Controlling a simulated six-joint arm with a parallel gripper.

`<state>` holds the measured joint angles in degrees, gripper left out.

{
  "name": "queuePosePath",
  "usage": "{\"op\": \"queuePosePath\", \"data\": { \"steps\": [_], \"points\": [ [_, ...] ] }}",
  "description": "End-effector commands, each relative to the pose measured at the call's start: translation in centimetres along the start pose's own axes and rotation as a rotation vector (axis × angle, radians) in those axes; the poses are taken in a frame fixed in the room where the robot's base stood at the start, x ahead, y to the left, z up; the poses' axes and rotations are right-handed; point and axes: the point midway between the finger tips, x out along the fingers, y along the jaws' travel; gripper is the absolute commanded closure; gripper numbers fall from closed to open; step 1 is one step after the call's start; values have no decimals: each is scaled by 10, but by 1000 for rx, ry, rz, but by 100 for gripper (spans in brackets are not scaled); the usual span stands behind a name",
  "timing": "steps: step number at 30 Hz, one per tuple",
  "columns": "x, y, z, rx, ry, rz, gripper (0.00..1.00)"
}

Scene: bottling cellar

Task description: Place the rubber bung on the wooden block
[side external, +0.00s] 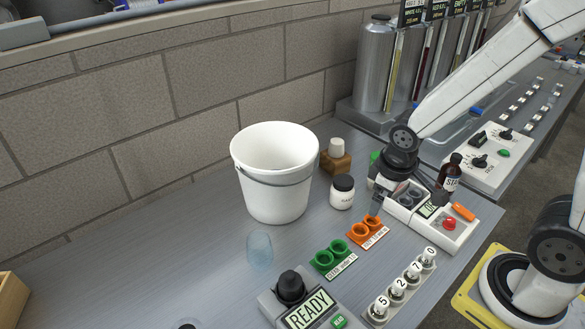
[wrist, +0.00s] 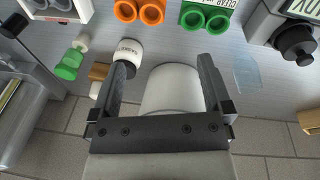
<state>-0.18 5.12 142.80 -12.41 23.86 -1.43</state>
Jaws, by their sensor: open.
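The rubber bung (side external: 336,145), a pale cream plug, appears to sit upright on top of the wooden block (side external: 336,164), just behind the white bucket. In the wrist view the brown block (wrist: 98,72) shows left of the left finger, with the pale bung (wrist: 95,89) against its lower side. My gripper (side external: 378,188) is to the right of the block, apart from it. In the wrist view my gripper (wrist: 163,72) has its fingers wide apart with nothing held between them.
The white bucket (side external: 275,180) stands left of the block. A black-lidded white jar (side external: 342,192) stands in front of it. A dark bottle (side external: 449,174) and a switch box (side external: 420,215) are at the right. Green cups (side external: 330,258) and orange cups (side external: 367,232) stand nearer the front.

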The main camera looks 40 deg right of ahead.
Motion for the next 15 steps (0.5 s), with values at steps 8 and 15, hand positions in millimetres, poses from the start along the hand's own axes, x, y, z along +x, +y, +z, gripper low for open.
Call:
{"op": "queuePosePath", "data": {
  "steps": [8, 15],
  "points": [
    [-12, -14, 3, 213, 83, -71, 0],
    [-13, -15, 4, 233, 89, -78, 0]
  ]
}}
